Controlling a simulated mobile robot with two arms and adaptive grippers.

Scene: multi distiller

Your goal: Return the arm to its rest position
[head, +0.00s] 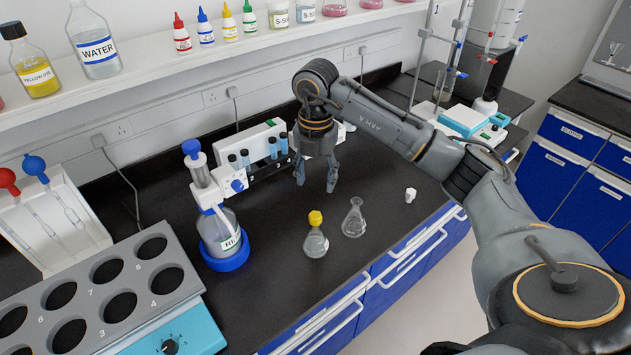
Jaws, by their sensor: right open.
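My right gripper (316,182) hangs over the black bench with its two fingers spread, pointing down and empty. Its arm comes in from the right side of the head view. Below it stand a small flask with a yellow cap (316,241) and a clear open flask (354,218), both upright and apart from the fingers. A small white piece (410,195) lies to their right near the bench's front edge. My left gripper does not show.
A dispenser bottle (222,236) in a blue ring stands left of the gripper. A white tube rack (258,153) is just behind it. A shelf (165,68) of bottles runs above. A grey block with numbered holes (190,283) fills the front left. A stand with glassware is at the back right.

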